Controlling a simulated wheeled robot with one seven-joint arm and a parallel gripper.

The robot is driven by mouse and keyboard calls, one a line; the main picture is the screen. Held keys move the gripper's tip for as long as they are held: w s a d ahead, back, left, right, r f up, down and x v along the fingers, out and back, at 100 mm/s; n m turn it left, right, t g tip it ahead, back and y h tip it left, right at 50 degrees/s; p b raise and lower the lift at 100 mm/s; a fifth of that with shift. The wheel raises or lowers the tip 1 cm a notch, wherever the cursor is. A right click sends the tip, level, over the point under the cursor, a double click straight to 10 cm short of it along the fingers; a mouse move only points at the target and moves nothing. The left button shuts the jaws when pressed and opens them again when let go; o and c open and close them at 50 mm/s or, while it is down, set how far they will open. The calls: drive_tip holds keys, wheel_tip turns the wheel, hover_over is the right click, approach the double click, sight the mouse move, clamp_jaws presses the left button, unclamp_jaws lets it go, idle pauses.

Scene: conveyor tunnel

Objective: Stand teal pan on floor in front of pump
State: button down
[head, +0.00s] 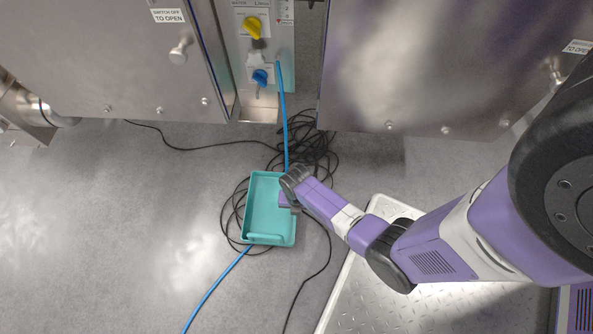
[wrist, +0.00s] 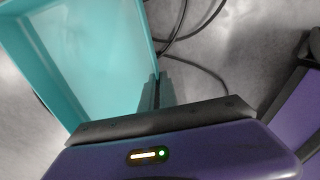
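The teal pan (head: 262,208) is a shallow rectangular tray, open side up, over the dark cable coils on the grey floor. My gripper (head: 287,201) is at its right long wall. In the wrist view the pan (wrist: 85,55) fills the upper left, and my gripper (wrist: 163,92) meets its right wall near the lower corner. The fingers look closed on that wall, though they are partly hidden. I cannot tell whether the pan touches the floor. No thing is clearly recognisable as the pump; a steel cylindrical part (head: 30,105) shows at the left edge.
Steel cabinets (head: 110,60) and (head: 420,60) stand at the back, with a yellow-and-blue valve panel (head: 262,50) between them. A blue hose (head: 284,110) runs down past the pan. Black cables (head: 312,150) lie tangled. A metal tread plate (head: 375,295) is at lower right. Floor at left is clear.

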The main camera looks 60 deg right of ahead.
drive_tip(key=shift+f, duration=0.15)
drive_tip(key=c, duration=1.6)
unclamp_jaws()
drive_tip(key=shift+c, duration=0.2)
